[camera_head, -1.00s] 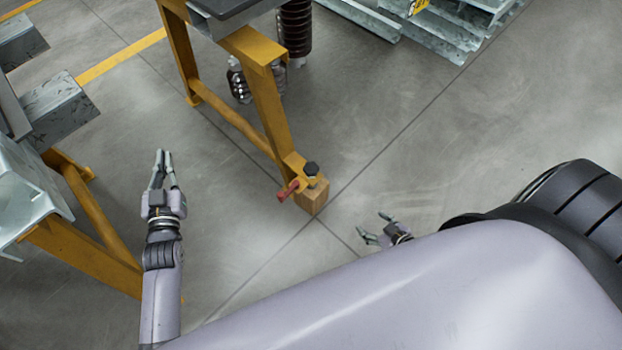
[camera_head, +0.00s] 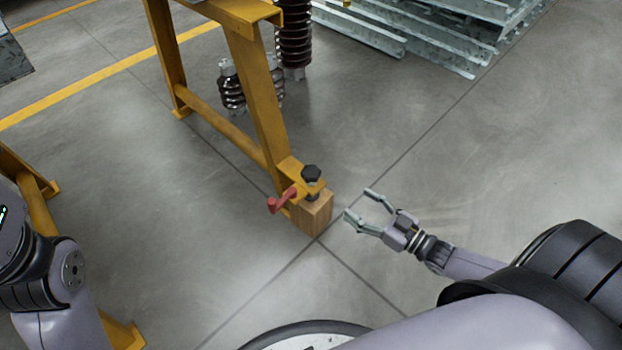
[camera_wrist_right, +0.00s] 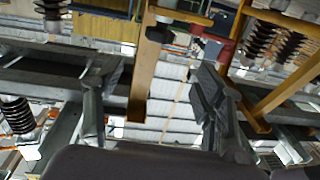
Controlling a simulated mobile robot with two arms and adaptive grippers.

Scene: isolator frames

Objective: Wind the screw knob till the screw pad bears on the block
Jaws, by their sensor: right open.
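The black screw knob (camera_head: 311,173) stands on a yellow bracket (camera_head: 303,187) at the foot of a yellow stand leg. The wooden block (camera_head: 317,213) is on the floor under the bracket. The screw shows as a short dark stem below the knob; I cannot make out the pad or whether it touches the block. My right gripper (camera_head: 357,203) is open and empty, to the right of the block and apart from it, its fingers pointing toward it. In the right wrist view its two fingers (camera_wrist_right: 152,105) are spread wide. My left gripper is out of view; only its arm shows at the left edge.
A red handle (camera_head: 282,201) sticks out left of the bracket. The yellow stand (camera_head: 257,95) rises behind it. Brown ribbed insulators (camera_head: 294,40) stand behind the stand. Grey steel beams (camera_head: 430,30) lie at the back right. The floor right of the block is clear.

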